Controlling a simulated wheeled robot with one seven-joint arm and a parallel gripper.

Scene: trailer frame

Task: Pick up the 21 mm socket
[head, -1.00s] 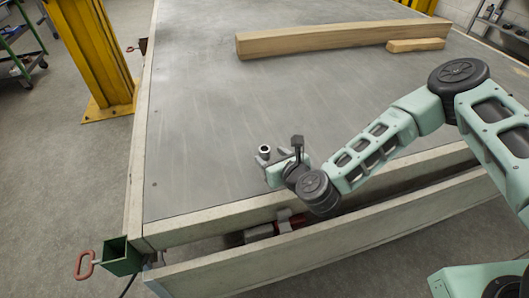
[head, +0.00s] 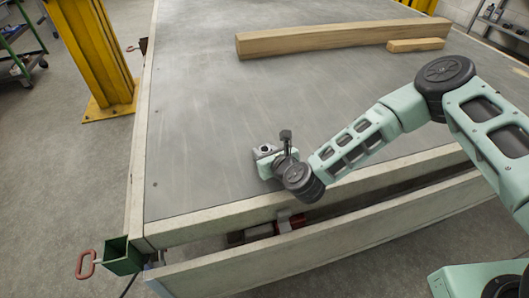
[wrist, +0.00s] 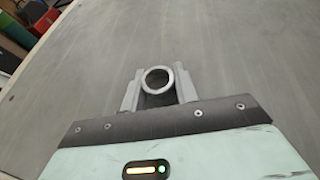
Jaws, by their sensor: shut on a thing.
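The 21 mm socket (wrist: 146,100) is a short grey metal cylinder with a round open end. In the wrist view it stands between the two fingers of my gripper (wrist: 158,96), with a finger against each side. In the head view my gripper (head: 265,151) is low over the grey trailer deck, near its front edge, and the socket's small grey top (head: 265,148) shows between the fingers. My gripper is shut on the socket. The fingers and my gripper's body hide the socket's lower part, so I cannot tell whether it touches the deck.
The grey deck (head: 215,110) is clear around my gripper. A long wooden beam (head: 330,38) and a short wood block (head: 415,45) lie at the back. A raised pale side rail (head: 190,226) runs along the front edge. A yellow post (head: 95,55) stands left of the trailer.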

